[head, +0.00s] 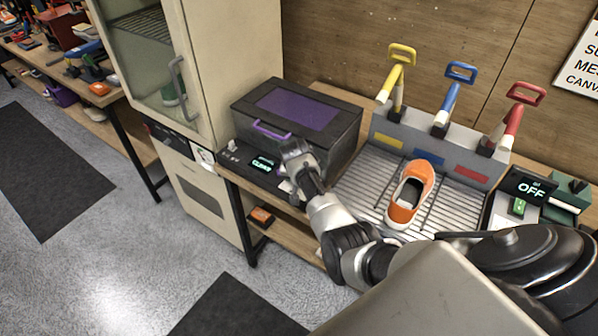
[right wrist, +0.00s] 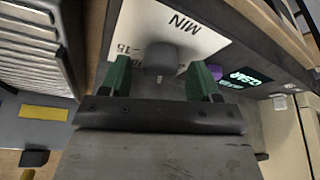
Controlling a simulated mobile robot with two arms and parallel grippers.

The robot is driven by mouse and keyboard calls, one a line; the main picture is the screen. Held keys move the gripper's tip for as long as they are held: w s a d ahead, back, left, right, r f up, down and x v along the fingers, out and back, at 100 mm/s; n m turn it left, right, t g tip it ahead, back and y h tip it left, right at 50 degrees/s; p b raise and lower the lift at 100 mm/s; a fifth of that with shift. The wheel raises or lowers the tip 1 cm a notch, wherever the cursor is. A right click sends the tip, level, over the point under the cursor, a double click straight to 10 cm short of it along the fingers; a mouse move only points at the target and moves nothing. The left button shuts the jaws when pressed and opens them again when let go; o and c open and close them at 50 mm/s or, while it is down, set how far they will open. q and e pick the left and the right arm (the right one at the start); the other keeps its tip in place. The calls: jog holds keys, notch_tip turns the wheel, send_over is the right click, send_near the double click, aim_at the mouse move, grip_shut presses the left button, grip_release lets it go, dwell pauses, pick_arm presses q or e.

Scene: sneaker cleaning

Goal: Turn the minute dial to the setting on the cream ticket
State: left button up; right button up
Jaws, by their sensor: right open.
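The minute dial is a grey rounded knob (right wrist: 161,60) on a pale plate (right wrist: 150,20) lettered MIN, with a 15 mark, in the right wrist view. My right gripper (right wrist: 160,78) is open, with its green fingers on either side of the knob; I cannot tell whether they touch it. In the head view my right gripper (head: 298,168) is over the front panel of the black box (head: 335,125) with the purple window and hides most of the dial. I cannot make out the cream ticket for certain. My left gripper is not in view.
A lit display (head: 263,165) is left of my gripper. A cream cabinet (head: 225,60) stands further left. To the right, an orange shoe (head: 411,190) lies on a slatted rack (head: 352,195) below yellow, blue and red levers. A display reading OFF (head: 530,188) is at far right.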

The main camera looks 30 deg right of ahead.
jog(key=v, duration=1)
jog(key=shift+r, duration=0.15)
jog(key=s+a+n+y, duration=0.1)
jog(key=s+a+n, duration=0.35)
jog(key=s, duration=0.65)
jog(key=s+a+n+y, duration=0.1)
jog(key=s+a+n, duration=0.3)
jog(key=s, duration=0.7)
jog(key=s+a+n+y, duration=0.1)
jog(key=s+a+n, duration=0.2)
jog(key=s+a, duration=0.55)
notch_tip(320, 180, down, 29)
jog(key=s+d+b, duration=0.3)
jog(key=b, duration=0.1)
jog(key=s+d+f+g+b, duration=0.1)
jog(key=s+f+b, duration=0.1)
jog(key=s+f, duration=0.6)
jog(key=s+d+f+g+b, duration=0.1)
jog(key=s+f+b, duration=0.1)
jog(key=s+f, duration=0.7)
notch_tip(320, 180, down, 5)
jog(key=shift+d+r, duration=0.2)
jog(key=shift+d, duration=0.1)
